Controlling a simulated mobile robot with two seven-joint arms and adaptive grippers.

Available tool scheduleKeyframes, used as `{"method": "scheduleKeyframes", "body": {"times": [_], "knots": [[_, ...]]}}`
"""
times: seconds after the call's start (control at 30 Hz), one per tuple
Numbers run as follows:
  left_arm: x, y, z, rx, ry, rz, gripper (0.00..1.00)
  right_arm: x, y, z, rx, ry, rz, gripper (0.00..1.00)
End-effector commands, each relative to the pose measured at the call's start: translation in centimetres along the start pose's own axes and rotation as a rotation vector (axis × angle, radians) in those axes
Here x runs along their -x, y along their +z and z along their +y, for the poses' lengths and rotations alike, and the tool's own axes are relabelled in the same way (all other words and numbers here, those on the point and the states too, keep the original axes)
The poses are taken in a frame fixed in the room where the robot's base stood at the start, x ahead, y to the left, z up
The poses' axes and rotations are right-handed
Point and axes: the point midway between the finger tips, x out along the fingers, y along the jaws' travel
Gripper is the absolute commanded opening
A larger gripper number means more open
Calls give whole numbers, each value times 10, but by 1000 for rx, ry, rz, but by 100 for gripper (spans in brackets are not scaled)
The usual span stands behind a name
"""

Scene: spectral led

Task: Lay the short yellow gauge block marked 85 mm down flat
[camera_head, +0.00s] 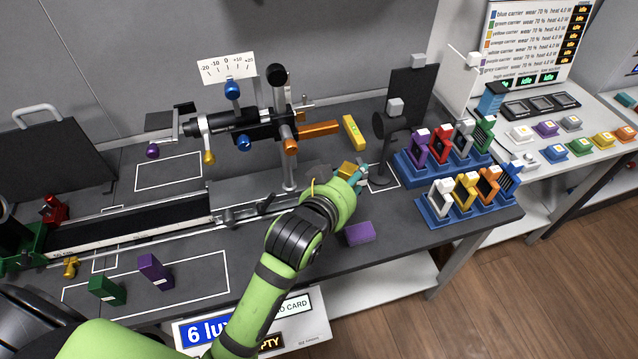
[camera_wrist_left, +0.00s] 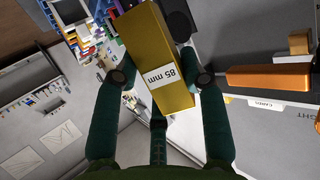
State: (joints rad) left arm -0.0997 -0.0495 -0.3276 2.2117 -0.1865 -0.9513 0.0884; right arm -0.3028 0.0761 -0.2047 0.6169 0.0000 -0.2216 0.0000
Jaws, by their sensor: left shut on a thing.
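The short yellow gauge block (camera_wrist_left: 150,50) with the white "85 mm" label is held between the fingers of my left gripper (camera_wrist_left: 160,78) in the left wrist view. The fingers press on its two sides, and the label faces the wrist camera. In the head view the yellow block (camera_head: 346,169) shows at the end of my green arm, near the right part of the bench. My left gripper (camera_head: 358,180) is there, partly hidden by my wrist. I cannot tell whether the block touches the bench. My right gripper is not in view.
A longer yellow block (camera_head: 353,132) lies behind. A purple block (camera_head: 360,233) lies near the front edge. An orange bar (camera_head: 318,128) stands out behind left.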

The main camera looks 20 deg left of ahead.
Motion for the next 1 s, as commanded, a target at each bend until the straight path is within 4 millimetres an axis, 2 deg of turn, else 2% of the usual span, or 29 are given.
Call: {"method": "scheduleKeyframes", "body": {"times": [0.03,0.2,0.4,0.57,0.8,1.0], "knots": [[-7,3,-13,-7,-5,-2,1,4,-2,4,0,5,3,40],[-30,18,-50,-6,-5,-2,1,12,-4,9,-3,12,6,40],[-52,32,-80,-4,-1,1,1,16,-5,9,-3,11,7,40],[-59,38,-88,-1,-1,1,1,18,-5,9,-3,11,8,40],[-71,69,-88,0,0,0,1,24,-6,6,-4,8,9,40],[-73,74,-87,-2,1,4,1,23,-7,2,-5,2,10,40]]}}
